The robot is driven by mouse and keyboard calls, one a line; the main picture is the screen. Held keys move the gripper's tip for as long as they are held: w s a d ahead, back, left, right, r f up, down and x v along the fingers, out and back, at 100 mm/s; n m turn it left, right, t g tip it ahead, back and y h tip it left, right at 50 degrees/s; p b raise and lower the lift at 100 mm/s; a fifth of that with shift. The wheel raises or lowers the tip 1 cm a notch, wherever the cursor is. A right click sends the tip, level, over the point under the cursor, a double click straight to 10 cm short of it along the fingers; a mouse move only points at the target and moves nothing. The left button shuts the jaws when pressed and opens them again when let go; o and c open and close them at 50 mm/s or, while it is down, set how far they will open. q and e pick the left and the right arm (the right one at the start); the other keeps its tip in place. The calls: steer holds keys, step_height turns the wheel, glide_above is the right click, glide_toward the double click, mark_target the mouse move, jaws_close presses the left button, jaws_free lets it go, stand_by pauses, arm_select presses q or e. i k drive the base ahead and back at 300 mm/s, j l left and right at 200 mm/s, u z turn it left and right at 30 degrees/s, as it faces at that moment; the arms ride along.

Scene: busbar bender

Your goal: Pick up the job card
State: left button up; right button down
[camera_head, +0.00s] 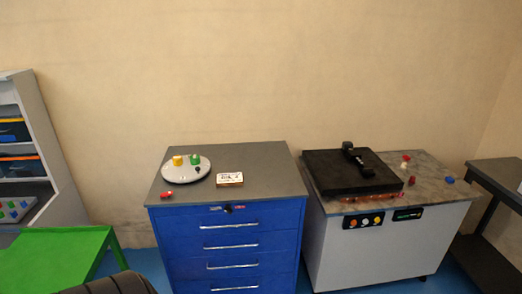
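A small white card with dark print and a brown lower edge (229,179) is on the grey top of the blue drawer cabinet (270,174). It looks like the job card, but its print is too small to read surely. It is right of a round pale plate (185,173) and apart from it. Neither of my grippers shows in the head view.
The plate carries yellow and green pieces; a red piece (167,196) lies near the cabinet's front edge. Right stands a white machine (375,249) with a black block (340,173) on top. A green table (60,260) is at left. The cabinet top's right side is clear.

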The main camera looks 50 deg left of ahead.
mark_target(227, 178)
steer(key=i+u, duration=0.15)
steer(key=i, duration=0.45)
steer(key=i+u, duration=0.15)
steer(key=i, duration=0.45)
steer(key=i+l+u, duration=0.1)
steer(key=i, duration=0.5)
steer(key=l, duration=0.1)
